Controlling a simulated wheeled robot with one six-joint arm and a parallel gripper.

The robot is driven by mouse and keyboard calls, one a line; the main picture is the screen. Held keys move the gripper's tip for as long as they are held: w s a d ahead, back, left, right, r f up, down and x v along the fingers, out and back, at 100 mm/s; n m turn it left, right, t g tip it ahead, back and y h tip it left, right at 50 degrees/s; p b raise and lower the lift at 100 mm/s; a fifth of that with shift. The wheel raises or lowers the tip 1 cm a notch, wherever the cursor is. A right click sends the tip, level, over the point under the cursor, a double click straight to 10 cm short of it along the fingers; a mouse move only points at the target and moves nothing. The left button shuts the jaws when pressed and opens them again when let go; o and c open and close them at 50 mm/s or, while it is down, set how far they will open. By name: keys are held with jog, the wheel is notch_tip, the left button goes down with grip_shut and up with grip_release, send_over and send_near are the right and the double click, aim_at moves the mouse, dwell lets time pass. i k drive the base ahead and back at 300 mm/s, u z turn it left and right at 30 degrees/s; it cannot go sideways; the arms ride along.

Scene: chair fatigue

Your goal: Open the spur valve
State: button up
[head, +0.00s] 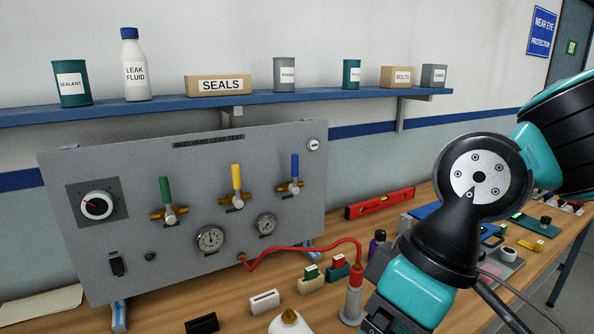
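A grey test panel (200,270) stands tilted back on the wooden bench. It carries three brass valves with upright lever handles: green (165,190), yellow (237,178) and blue (295,168). No readable label shows which one is the spur valve. Two round gauges (210,239) sit below the valves. My arm comes in from the right, and its teal wrist link (405,292) runs down to the bottom edge. My gripper's fingers are below the frame, well to the right of the valves.
A red hose (300,249) runs from the panel to a grey and red cylinder (353,300). Small blocks and a white cone-topped bottle (289,322) stand in front of the panel. A red level (380,202) lies behind. A blue shelf (190,104) with cans and boxes hangs above.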

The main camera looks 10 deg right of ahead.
aim_at(295, 173)
jog(key=k, duration=0.5)
jog(key=u, duration=0.75)
jog(key=i, duration=0.75)
jog(key=z, duration=0.25)
